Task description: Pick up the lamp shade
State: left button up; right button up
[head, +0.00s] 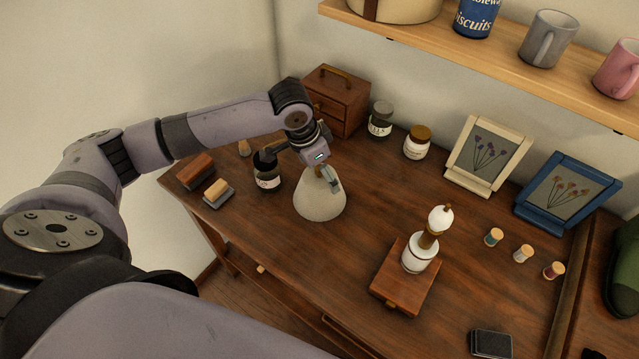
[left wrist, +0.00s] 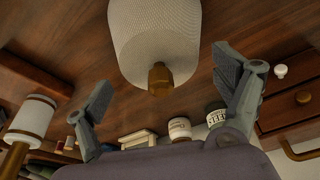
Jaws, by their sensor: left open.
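The lamp shade (head: 320,203) is a pale, textured cone standing wide end down on the wooden desk. In the left wrist view the shade (left wrist: 155,38) is at the top centre, with its brass tip (left wrist: 160,78) pointing toward my gripper. My left gripper (head: 304,172) is just above the narrow top of the shade, and its fingers are spread. In the left wrist view the left gripper (left wrist: 163,82) has one finger on each side of the brass tip, apart from it. The shade is not held. My right gripper is not in view.
A dark jar (head: 267,172) stands close to the left of the shade. A small drawer box (head: 340,103) and more jars stand behind. A white lamp-like piece (head: 418,252) on a wooden block is to the right. Bare desk lies between. A shelf (head: 500,62) hangs above.

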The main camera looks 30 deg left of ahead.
pick_arm(q)
jog(key=shift+x, duration=1.45)
jog(key=shift+c, duration=0.4)
jog(key=c, duration=1)
jog(key=shift+r, duration=0.1)
notch_tip(320, 180, up, 20)
jog(key=s+d+f+n+y, duration=0.1)
jog(key=s+d+n, duration=0.3)
jog(key=s, duration=0.5)
jog(key=shift+d+f+n+t, duration=0.2)
jog(key=shift+d+n+t, duration=0.15)
jog(key=shift+n, duration=0.65)
